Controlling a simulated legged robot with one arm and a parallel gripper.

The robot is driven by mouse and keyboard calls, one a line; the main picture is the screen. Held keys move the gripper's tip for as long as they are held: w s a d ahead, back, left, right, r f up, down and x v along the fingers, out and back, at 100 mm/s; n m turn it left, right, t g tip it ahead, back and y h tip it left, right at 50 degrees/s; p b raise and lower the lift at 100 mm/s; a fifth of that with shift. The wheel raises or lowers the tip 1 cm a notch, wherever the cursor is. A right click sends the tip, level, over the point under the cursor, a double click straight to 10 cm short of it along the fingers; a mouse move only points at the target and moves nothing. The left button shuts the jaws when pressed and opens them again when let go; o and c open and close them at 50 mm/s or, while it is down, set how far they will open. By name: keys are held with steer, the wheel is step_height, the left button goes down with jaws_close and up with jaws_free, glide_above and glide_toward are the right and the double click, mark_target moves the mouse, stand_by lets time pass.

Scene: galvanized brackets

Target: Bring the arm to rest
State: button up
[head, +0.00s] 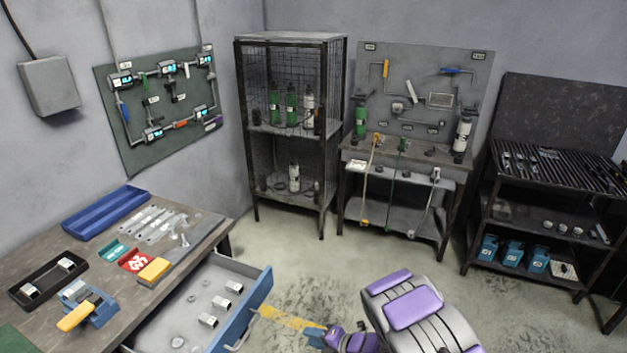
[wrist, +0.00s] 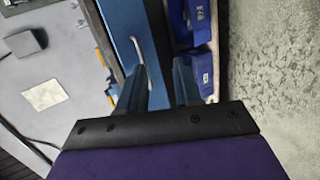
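My gripper (wrist: 158,88) shows in the wrist view with its two blue fingers apart and nothing between them. In the head view, my gripper (head: 314,334) is low in the picture, beside my purple and grey body and right of the open drawer. Its fingertips are too small there to judge. My arm is folded low, close to my body. Galvanized brackets (head: 208,320) lie in the open blue-fronted drawer (head: 262,300). More brackets (head: 66,264) sit in a black tray (head: 22,284) on the workbench.
The workbench (head: 100,232) at left carries a blue tray (head: 103,212), wrenches and a blue and yellow tool (head: 88,305). A wire cage shelf (head: 290,38), a pegboard bench (head: 350,150) and a dark rack (head: 490,200) stand behind. Open floor (head: 300,262) lies between.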

steer(key=w+d+r+m+t+h, duration=0.2)
steer(key=w+d+r+m+h, duration=0.3)
steer(key=d, duration=0.6)
steer(key=s+d+r+m+g+h, duration=0.1)
steer(key=s+d+r+m+h, duration=0.2)
steer(key=d+r+m+h, duration=0.4)
steer(key=s+d+r+m+g+h, duration=0.1)
steer(key=s+d+r+m+h, duration=0.3)
steer(key=d+r, duration=0.6)
steer(key=s+a+r+m+g+y, duration=0.1)
steer(key=s+a+r+m+g, duration=0.2)
steer(key=s, duration=0.9)
steer(key=s+a+r+m+g+y, duration=0.2)
steer(key=s+a+r+m, duration=0.2)
steer(key=s, duration=0.8)
steer(key=s+a+r+m+g+y, duration=0.2)
steer(key=s+a+m, duration=0.4)
steer(key=s, duration=0.6)
steer(key=shift+s+a+r+m+g, duration=0.25)
steer(key=shift+a+r+m+g, duration=0.2)
steer(key=shift+r+g, duration=0.35)
